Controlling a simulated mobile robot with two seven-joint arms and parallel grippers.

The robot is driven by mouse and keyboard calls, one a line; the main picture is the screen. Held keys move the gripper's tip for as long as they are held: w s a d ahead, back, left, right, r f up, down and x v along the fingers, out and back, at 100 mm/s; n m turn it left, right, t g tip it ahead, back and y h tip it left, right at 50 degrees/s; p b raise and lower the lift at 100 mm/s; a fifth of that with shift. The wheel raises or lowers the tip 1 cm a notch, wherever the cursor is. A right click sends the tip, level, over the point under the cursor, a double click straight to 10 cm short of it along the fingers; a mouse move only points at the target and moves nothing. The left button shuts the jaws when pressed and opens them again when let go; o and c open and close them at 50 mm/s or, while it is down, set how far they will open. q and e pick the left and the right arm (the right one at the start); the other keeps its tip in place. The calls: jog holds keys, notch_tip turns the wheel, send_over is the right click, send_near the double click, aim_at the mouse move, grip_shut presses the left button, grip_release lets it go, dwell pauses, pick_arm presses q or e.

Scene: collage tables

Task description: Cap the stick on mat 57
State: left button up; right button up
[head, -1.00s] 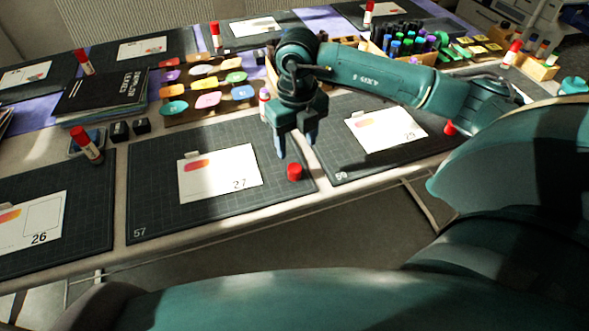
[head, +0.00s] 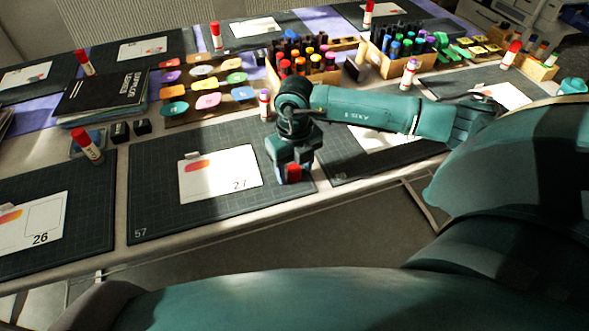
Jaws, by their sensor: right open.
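Mat 57 (head: 160,215) is a dark gridded mat near the table's front edge, with a white card (head: 222,183) marked 27 on it. A red cap (head: 294,171) sits at the mat's right side. My right gripper (head: 290,176) is down at the cap, its fingers open around it; contact is not clear. A white stick with a purplish top and no red cap (head: 264,105) stands upright by the mat's far right corner, just behind my right arm. My left gripper is not in view.
A red-capped stick (head: 88,147) stands left of mat 57, beside small black blocks (head: 120,132). Behind are a palette of coloured pots (head: 208,101) and wooden racks of markers (head: 309,65). My right arm crosses the neighbouring mat (head: 345,168). Mat 57's left part is clear.

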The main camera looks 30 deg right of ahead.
aim_at(295, 169)
jog(key=shift+f, duration=0.1)
jog(key=shift+c, duration=0.4)
jog(key=c, duration=0.9)
jog(key=shift+c, duration=0.2)
notch_tip(295, 169, up, 10)
